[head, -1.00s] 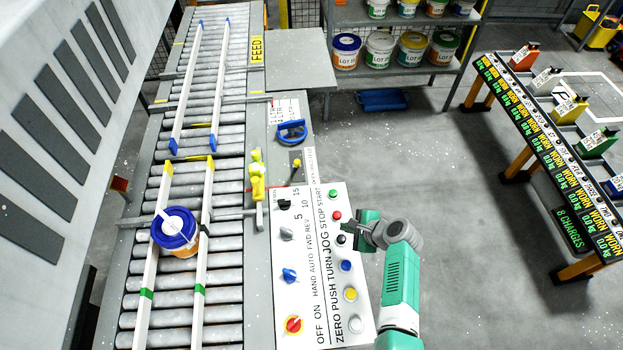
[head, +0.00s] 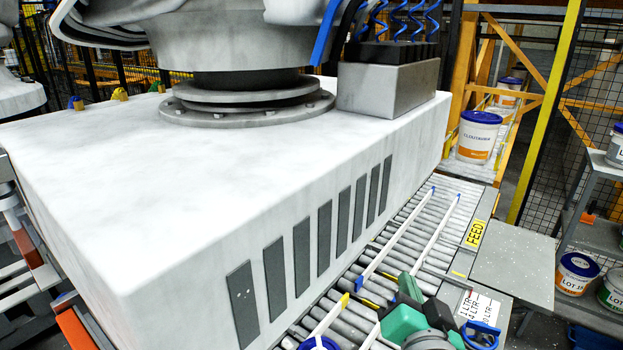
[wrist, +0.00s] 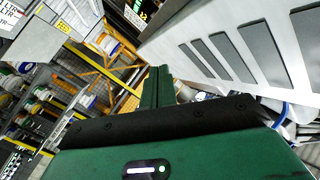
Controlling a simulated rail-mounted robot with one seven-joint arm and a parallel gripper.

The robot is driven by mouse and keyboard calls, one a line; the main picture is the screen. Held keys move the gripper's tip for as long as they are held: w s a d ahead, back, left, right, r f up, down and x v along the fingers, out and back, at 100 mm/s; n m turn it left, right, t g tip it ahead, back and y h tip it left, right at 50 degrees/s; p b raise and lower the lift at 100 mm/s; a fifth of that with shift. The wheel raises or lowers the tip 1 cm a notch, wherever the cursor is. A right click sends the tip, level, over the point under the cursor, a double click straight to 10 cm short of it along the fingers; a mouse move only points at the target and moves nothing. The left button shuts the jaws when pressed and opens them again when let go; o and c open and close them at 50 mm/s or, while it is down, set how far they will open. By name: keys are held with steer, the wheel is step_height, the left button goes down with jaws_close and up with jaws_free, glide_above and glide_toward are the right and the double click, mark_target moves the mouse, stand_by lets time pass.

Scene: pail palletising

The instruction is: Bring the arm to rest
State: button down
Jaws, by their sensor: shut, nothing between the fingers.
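My gripper (wrist: 160,72) shows in the wrist view with its two green fingers together and nothing between them. It points into open space, with the large white machine base on the right. In the head view my green and grey arm end (head: 410,318) is at the bottom, in front of the roller conveyor (head: 405,240). The arm's lower part is outside the picture.
The white machine base (head: 200,210) fills the left and middle. A blue-lidded pail (head: 318,344) is cut off at the bottom edge. A white pail (head: 477,137) stands at the conveyor's far end. A grey plate (head: 513,266) and shelves with pails (head: 577,273) are at right.

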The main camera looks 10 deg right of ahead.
steer(key=s+a+r+n+t+y, duration=0.25)
steer(key=s+a+r, duration=0.25)
steer(key=a+r, duration=0.3)
steer(key=s+a+r+n+t+y, duration=0.1)
steer(key=s+a+r+n+t, duration=0.25)
steer(key=s+a+r, duration=0.4)
steer(key=s+a+r+n+t+y, duration=0.2)
steer(key=s+a+r+n, duration=0.15)
steer(key=a+r, duration=0.6)
step_height(320, 180, up, 13)
steer(key=w+p, duration=0.1)
steer(key=p, duration=1.3)
steer(key=shift+d+r, duration=0.15)
steer(key=shift+d, duration=0.1)
steer(key=shift+n, duration=0.25)
